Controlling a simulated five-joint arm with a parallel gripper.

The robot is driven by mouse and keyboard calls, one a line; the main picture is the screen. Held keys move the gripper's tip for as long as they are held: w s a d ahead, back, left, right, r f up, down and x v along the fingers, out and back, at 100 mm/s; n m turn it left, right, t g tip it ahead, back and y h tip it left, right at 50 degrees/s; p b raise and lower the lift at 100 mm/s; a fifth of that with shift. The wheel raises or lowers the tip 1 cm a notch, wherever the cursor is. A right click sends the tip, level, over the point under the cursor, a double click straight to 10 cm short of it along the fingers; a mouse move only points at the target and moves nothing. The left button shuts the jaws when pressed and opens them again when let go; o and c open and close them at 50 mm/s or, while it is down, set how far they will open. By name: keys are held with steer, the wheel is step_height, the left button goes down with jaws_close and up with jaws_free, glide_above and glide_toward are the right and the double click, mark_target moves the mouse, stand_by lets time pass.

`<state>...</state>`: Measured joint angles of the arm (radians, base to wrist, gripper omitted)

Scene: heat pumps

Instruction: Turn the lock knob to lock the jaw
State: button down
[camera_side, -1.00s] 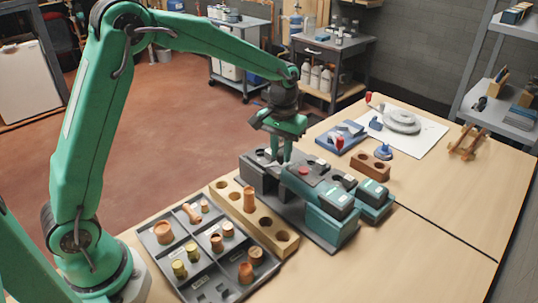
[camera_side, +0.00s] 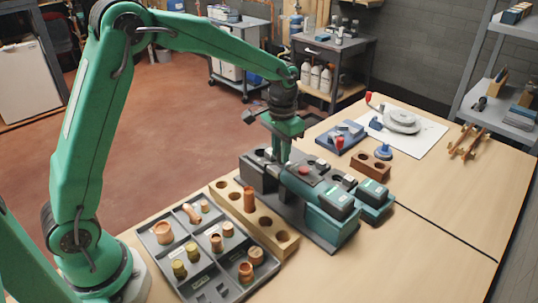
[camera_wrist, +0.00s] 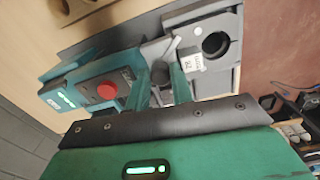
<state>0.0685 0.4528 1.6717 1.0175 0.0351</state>
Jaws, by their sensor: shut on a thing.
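The fixture has a grey block (camera_side: 252,170) with a round hole on one side and a teal body (camera_side: 330,218) with a red button (camera_side: 304,170) on the other. I cannot tell whether the jaw is locked.
A wooden block with holes (camera_side: 285,240) holds one copper piece. A grey divided tray (camera_side: 205,283) with several copper and brass fittings stands in front. A small brown block (camera_side: 372,167), a blue fixture (camera_side: 340,137) and a grey coil (camera_side: 402,120) lie behind.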

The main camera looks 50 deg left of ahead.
steer(key=c, duration=1.5)
jaws_free()
steer(key=shift+n, duration=0.3)
